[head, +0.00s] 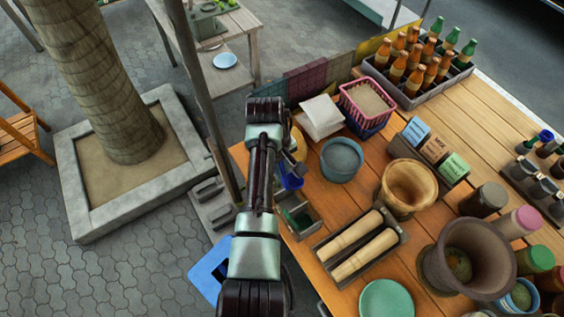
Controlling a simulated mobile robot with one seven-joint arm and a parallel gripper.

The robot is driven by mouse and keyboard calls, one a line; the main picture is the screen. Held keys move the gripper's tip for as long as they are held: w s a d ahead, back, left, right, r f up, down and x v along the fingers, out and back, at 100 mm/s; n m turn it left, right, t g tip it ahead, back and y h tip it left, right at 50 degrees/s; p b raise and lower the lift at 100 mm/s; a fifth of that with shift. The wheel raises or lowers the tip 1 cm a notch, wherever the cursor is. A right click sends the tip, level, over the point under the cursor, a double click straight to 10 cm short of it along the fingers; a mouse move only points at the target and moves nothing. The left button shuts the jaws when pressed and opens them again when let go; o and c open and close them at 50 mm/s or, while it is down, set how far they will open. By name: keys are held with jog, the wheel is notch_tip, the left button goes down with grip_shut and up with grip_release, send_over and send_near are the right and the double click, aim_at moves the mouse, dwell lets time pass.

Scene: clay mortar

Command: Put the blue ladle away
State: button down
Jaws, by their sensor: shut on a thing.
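A small blue object (291,179), perhaps the blue ladle, shows at the left edge of the wooden table, just right of my arm. Only part of it is visible, and I cannot make out a handle. My arm reaches up the picture from the bottom and covers this part of the table edge. My gripper's fingers are hidden behind the arm, so I cannot see what they touch.
A blue-grey bowl (342,159), a pink basket (367,103) and a tray with two pestles (360,246) stand close right of my arm. Mortars (409,188) and a bottle crate (417,86) crowd the table. A tree planter (130,205) stands left on open paving.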

notch_tip(320, 180, down, 3)
jog(key=shift+f+b, duration=0.1)
jog(key=shift+b, duration=0.75)
notch_tip(320, 180, down, 13)
jog(key=b, duration=1)
jog(key=shift+b, duration=0.4)
jog(key=shift+s, duration=0.15)
jog(key=c, duration=0.8)
grip_release()
jog(key=shift+c, duration=0.2)
jog(key=shift+r, duration=0.2)
